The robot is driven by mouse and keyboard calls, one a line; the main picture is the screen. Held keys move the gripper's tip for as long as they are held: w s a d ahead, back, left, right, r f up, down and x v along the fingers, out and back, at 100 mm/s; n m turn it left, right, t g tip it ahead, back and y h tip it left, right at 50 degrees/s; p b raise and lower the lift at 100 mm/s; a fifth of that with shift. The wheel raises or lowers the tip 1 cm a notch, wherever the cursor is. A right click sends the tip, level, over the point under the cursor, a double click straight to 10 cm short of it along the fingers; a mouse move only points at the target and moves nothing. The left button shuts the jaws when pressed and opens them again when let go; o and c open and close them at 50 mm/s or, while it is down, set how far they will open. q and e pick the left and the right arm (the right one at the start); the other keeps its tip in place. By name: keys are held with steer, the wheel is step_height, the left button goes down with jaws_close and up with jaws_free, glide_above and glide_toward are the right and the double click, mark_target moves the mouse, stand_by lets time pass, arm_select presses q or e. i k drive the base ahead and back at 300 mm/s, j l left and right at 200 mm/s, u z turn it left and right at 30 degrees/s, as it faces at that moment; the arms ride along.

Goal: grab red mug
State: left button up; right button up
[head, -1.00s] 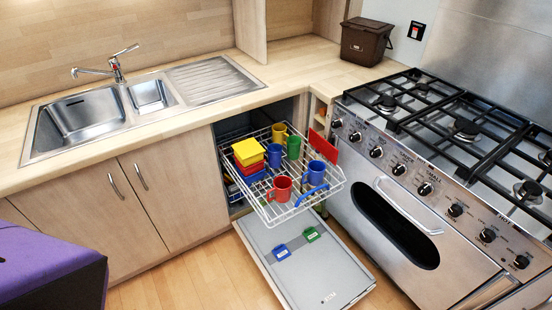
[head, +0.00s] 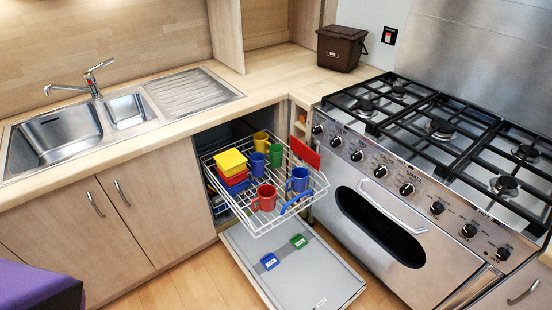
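The red mug (head: 265,197) stands in the front part of the white wire dishwasher rack (head: 259,234), which is pulled out under the counter. A blue mug (head: 298,179) stands to its right, and a stack of yellow, red and blue boxes (head: 231,163) sits behind it to the left. A green mug (head: 276,156), a yellow mug (head: 261,142) and another blue mug (head: 257,164) stand farther back. Neither of my grippers shows in the view.
The open dishwasher door (head: 290,275) lies low below the rack, with a blue and a green item on it. The range cooker (head: 405,215) stands close on the right. A purple-covered object (head: 40,290) is at the bottom left. Wooden floor (head: 180,292) is clear left of the door.

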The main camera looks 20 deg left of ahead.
mark_target(267, 193)
steer(key=i+j, duration=0.25)
steer(key=i, duration=0.25)
steer(key=i+j, duration=0.3)
steer(key=i, duration=0.2)
